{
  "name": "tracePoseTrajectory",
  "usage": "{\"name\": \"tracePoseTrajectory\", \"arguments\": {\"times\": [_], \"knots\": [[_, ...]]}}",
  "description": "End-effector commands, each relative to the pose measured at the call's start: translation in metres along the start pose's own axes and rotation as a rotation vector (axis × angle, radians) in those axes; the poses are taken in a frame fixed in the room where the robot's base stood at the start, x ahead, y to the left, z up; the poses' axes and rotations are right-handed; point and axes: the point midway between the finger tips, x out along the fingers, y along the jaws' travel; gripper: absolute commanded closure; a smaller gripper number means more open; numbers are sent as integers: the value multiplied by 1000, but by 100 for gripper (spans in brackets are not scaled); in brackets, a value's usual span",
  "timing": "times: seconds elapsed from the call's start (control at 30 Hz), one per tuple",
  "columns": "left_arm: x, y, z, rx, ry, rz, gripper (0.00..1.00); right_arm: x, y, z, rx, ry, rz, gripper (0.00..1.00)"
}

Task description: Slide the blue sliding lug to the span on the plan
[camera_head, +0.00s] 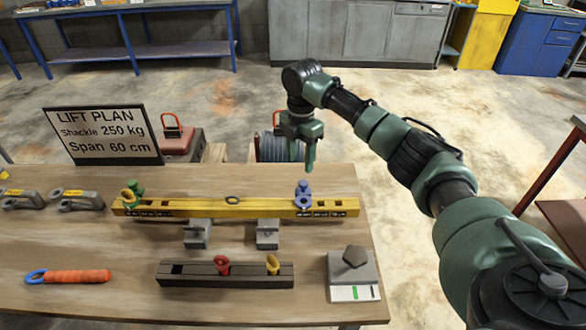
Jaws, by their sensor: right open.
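The blue sliding lug (303,195) sits on the yellow beam (200,208) near its right end. A green lug (137,190) sits at the beam's left end, with a yellow shackle beside it. The lift plan sign (103,135) stands at the back left and reads "Shackle 250 kg" and "Span 60 cm". My right gripper (309,160) is open and empty, pointing down above the table's back edge, above and apart from the blue lug. The marks on the beam are too small to read. My left gripper is not in view.
A dark rail (190,283) with a red and a yellow shackle lies in front of the beam. A scale (354,291) with a dark weight is at right. Grey shackles (75,201) and an orange-handled tool (75,277) lie at left.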

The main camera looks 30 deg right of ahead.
Motion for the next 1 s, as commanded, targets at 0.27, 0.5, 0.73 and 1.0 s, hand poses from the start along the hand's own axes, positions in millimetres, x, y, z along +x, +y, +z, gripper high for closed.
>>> {"name": "tracePoseTrajectory", "arguments": {"times": [0.27,0.5,0.73,1.0], "knots": [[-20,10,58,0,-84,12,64,42,-2,1,3,0,-5,52],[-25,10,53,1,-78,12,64,69,-1,1,4,0,-1,52],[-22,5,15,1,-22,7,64,73,-1,1,4,-1,0,52],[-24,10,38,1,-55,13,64,73,-1,1,5,-1,0,100]]}}
